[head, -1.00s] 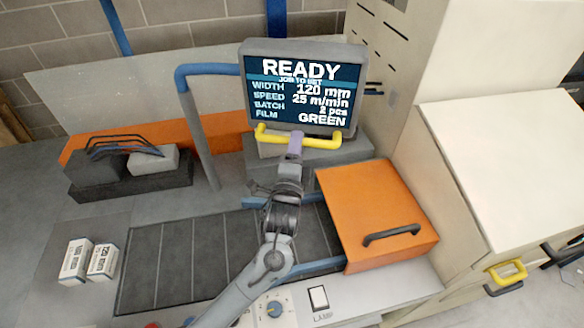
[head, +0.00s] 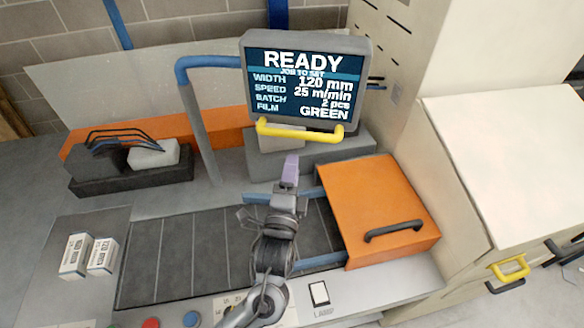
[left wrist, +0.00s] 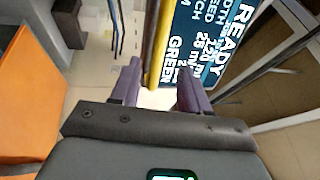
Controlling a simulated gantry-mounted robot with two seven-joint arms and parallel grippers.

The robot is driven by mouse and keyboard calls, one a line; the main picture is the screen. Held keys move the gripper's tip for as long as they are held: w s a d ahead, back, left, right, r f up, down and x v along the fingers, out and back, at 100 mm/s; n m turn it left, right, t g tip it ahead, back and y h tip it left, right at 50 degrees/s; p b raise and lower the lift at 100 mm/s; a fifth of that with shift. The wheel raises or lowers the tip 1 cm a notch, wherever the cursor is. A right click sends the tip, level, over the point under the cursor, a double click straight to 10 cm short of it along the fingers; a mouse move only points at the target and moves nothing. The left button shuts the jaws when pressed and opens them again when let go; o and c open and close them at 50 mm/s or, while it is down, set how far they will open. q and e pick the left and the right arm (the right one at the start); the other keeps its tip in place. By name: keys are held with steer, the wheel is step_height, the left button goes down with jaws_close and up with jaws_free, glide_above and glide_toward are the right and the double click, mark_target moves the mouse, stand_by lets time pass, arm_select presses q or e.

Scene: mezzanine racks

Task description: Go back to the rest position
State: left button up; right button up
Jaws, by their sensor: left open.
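My left gripper (head: 290,170) is in the middle of the head view, just below the yellow handle (head: 300,131) of the display screen (head: 305,84). In the left wrist view its two purple fingers (left wrist: 157,88) stand apart with nothing between them, and the yellow handle (left wrist: 157,45) shows beyond them. A gap shows between the gripper and the handle in the head view. The screen reads READY, width 120 mm, speed 25 m/min, batch 2 pcs, film GREEN. My right gripper is not in view.
An orange cover (head: 375,205) with a dark handle stands right of the roller bed (head: 185,262). Two small boxes (head: 88,256) stand at the left. A blue-grey bent post (head: 200,130) rises left of the screen. A cream cabinet (head: 510,165) stands at the right.

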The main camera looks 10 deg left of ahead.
arm_select(q)
steer(key=s+a+f+n+g, duration=0.35)
steer(key=s+a+f, duration=0.25)
steer(key=s+f, duration=0.45)
steer(key=s+a+f+n+g, duration=0.2)
steer(key=s+a+f+g, duration=0.4)
steer(key=f, duration=0.7)
steer(key=s+a+n+g, duration=0.4)
steer(key=s+n+g, duration=0.3)
steer(key=s+n, duration=0.65)
step_height(320, 180, up, 16)
steer(key=s+m+p, duration=0.2)
steer(key=p, duration=1.4)
steer(key=shift+s+a+f+y, duration=0.15)
steer(key=shift+s+y, duration=0.2)
steer(key=shift+y, duration=0.05)
